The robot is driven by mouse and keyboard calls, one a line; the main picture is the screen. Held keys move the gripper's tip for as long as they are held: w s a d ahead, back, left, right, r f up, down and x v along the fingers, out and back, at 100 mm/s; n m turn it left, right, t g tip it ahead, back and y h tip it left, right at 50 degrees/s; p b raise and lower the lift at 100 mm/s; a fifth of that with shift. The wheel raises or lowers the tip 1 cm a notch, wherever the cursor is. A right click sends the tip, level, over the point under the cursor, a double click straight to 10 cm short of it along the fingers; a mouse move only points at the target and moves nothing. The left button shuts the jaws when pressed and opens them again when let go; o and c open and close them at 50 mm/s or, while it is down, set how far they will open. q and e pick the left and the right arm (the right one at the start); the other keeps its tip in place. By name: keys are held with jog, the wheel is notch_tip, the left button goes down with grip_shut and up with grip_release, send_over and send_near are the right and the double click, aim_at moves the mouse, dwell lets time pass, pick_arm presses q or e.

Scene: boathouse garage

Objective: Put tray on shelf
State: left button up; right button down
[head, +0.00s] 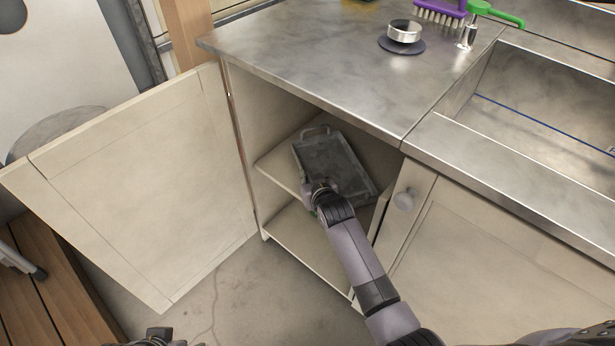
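A dark grey rectangular tray (335,163) with a metal handle at its far end is inside the open cabinet. It is over the upper shelf (277,164); I cannot tell whether it rests fully on it. My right gripper (320,190) is at the tray's near edge, where its fingers are partly hidden by my own wrist, so I cannot tell whether they are shut on it. At the bottom left edge, a dark part of my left gripper (160,338) just shows, away from the tray.
The cabinet door (140,185) stands open at left. A lower shelf (300,240) lies below the tray. The steel counter (310,60) overhangs the opening. A closed door (490,270) with a round knob is at right, under the sink (550,110). A wooden step (50,290) is at lower left.

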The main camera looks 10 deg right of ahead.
jog(key=shift+w, duration=0.1)
pick_arm(q)
jog(key=shift+s+r, duration=0.25)
jog(key=shift+r, duration=0.2)
jog(key=shift+a+f, duration=0.15)
jog(key=shift+f, duration=0.05)
pick_arm(e)
jog(key=shift+f, duration=0.3)
jog(key=c, duration=1.7)
grip_release()
jog(key=shift+f, duration=0.2)
jog(key=shift+r, duration=0.1)
jog(key=c, duration=0.4)
